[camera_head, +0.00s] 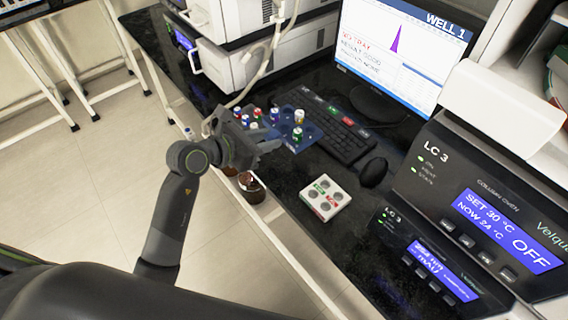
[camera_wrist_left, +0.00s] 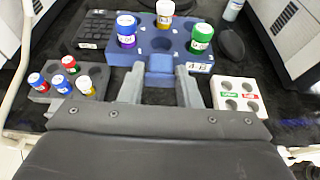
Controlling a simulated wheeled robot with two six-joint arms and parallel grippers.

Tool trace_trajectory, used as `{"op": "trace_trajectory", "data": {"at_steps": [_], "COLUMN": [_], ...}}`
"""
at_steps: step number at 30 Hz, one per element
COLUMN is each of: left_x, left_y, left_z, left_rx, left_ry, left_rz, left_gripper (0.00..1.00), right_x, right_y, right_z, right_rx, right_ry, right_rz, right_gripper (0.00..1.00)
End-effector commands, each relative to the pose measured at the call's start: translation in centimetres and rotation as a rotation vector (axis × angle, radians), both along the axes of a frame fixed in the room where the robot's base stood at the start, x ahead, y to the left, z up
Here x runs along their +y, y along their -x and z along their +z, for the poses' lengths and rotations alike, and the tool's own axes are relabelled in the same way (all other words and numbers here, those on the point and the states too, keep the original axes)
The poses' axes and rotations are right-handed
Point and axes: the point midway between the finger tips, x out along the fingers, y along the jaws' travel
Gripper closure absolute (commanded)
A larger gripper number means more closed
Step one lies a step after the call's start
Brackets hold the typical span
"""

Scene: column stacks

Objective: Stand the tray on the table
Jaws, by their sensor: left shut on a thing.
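The tray looks about level and overlaps the keyboard in the head view. I cannot tell whether its underside touches the dark table (camera_head: 290,180). My right gripper is not in view.
A small dark rack (camera_wrist_left: 88,90) with red-capped and other vials stands left of the tray. A white block with holes (camera_head: 325,197), a mouse (camera_head: 373,172), a keyboard (camera_head: 335,128) and a monitor (camera_head: 400,50) are nearby. A brown bottle (camera_head: 251,188) stands near the front edge.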

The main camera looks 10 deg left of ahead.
Motion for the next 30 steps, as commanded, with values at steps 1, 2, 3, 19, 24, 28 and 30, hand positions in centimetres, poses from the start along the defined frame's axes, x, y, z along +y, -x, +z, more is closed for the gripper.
{"op": "trace_trajectory", "data": {"at_steps": [1, 2, 3, 19, 24, 28, 30], "left_x": [-0.1, -0.1, -0.1, -0.1, -0.1, -0.1, -0.1], "left_y": [0.0, 0.0, 0.0, 0.0, 0.0, 0.0, 0.0], "left_z": [-0.9, -1.4, -2.2, -9.4, -9.8, -9.8, -9.9], "left_rx": [0.006, 0.007, 0.007, 0.004, 0.000, 0.001, 0.001], "left_ry": [0.003, 0.002, 0.003, 0.002, 0.002, 0.001, 0.001], "left_rz": [0.002, 0.004, 0.004, 0.003, 0.002, 0.002, 0.002], "left_gripper": [0.93, 0.93, 0.93, 0.93, 0.93, 0.93, 0.93], "right_x": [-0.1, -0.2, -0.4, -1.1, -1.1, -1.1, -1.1], "right_y": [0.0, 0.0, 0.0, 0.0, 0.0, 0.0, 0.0], "right_z": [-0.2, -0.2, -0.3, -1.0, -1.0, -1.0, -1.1], "right_rx": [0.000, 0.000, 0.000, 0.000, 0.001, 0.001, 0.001], "right_ry": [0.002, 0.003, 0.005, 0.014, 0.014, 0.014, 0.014], "right_rz": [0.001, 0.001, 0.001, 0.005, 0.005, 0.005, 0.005], "right_gripper": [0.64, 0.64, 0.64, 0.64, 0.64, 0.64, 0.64]}}
